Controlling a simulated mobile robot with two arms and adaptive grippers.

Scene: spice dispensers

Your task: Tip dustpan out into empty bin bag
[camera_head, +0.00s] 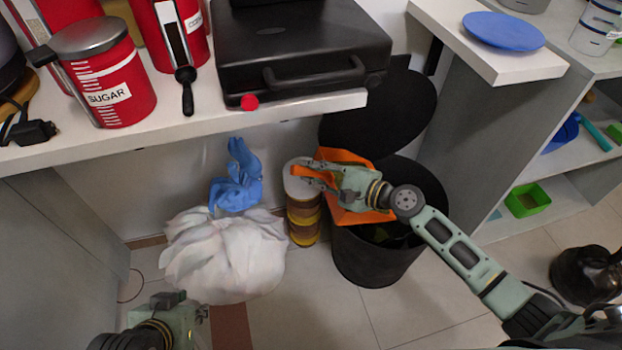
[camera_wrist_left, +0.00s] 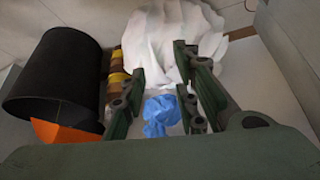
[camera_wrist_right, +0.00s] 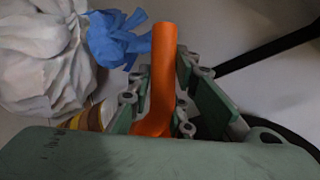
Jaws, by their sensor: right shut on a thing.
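An orange dustpan (camera_head: 366,217) is in my right gripper (camera_head: 308,174), over the mouth of the black bin (camera_head: 375,268). In the right wrist view its handle (camera_wrist_right: 163,70) stands between the fingers, which are shut on it. The dustpan's contents are hidden. The bin's inside is dark, and I cannot make out a bag lining it. A full white bag (camera_head: 225,258) with a blue top (camera_head: 236,180) stands on the floor left of the bin. My left gripper (camera_wrist_left: 160,95) has its fingers apart and empty; the blue top shows beyond them. In the head view it is at the lower left.
A brown and yellow cylinder (camera_head: 304,218) stands between the white bag and the bin. The bin's black lid (camera_head: 385,118) is raised behind it. A counter (camera_head: 190,124) with red canisters and a black grill overhangs the bag. Shelves (camera_head: 545,190) stand right. Floor in front is clear.

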